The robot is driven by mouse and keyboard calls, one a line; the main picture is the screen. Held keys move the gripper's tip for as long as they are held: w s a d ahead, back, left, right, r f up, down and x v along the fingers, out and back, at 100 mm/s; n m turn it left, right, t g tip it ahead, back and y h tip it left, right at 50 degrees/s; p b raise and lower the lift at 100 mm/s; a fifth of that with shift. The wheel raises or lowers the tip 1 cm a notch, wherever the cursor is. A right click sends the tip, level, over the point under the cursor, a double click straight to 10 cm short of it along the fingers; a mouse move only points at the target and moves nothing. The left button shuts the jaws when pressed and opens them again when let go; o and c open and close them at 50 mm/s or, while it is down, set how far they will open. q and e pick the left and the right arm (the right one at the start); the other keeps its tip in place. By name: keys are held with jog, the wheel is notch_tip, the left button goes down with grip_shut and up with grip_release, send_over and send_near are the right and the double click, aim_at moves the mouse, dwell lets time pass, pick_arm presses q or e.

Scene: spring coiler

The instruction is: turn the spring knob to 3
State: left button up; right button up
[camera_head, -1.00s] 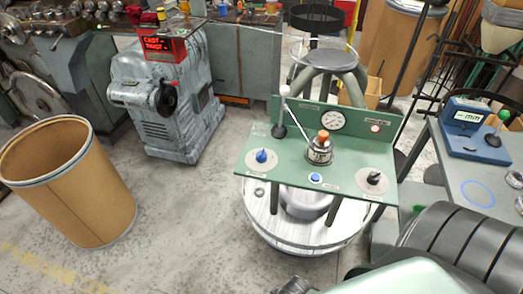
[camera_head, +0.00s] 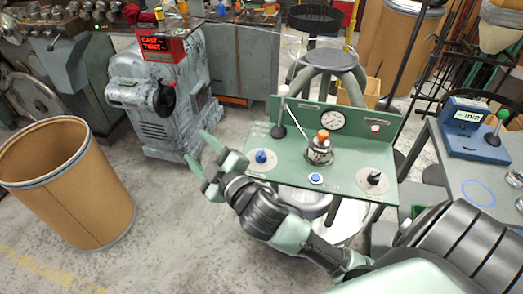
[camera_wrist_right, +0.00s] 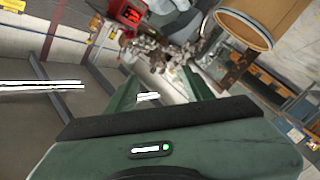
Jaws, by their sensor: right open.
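A green control panel (camera_head: 340,150) stands on a round machine in the middle of the head view. It carries a blue knob (camera_head: 261,156) on a round dial at left and a black knob (camera_head: 374,178) on a round dial at right. Their labels are too small to read, so I cannot tell which is the spring knob or its setting. My right gripper (camera_head: 196,146) is open and empty, left of the panel and apart from the blue knob. Its spread fingers also show in the right wrist view (camera_wrist_right: 163,88). My left gripper is out of view.
The panel also holds an orange-topped metal part (camera_head: 321,148), a gauge (camera_head: 332,121), a blue button (camera_head: 315,179) and a black-knobbed lever (camera_head: 279,130). A brown drum (camera_head: 70,190) stands at left, a grey machine (camera_head: 165,105) behind. A blue device (camera_head: 465,130) sits on the right table.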

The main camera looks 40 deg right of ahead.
jog(key=w+a+r+n+t+y, duration=0.2)
jog(key=a+r+n+y, duration=0.65)
jog(key=r+n, duration=0.2)
jog(key=s+a+n+g+y, duration=0.3)
jog(key=a+n+g+y, duration=0.5)
jog(key=n, duration=0.6)
jog(key=n+g+h, duration=0.9)
jog(key=g+h, duration=0.3)
jog(key=h, duration=0.5)
send_over(261, 151)
notch_tip(261, 151, down, 12)
jog(key=shift+r, duration=0.1)
jog(key=shift+d+f+h, duration=0.25)
jog(key=shift+h, duration=0.1)
jog(key=f, duration=0.4)
jog(key=f+p, duration=0.1)
jog(key=f, duration=0.2)
jog(key=shift+s+a, duration=0.1)
jog(key=shift+a, duration=0.15)
grip_shut()
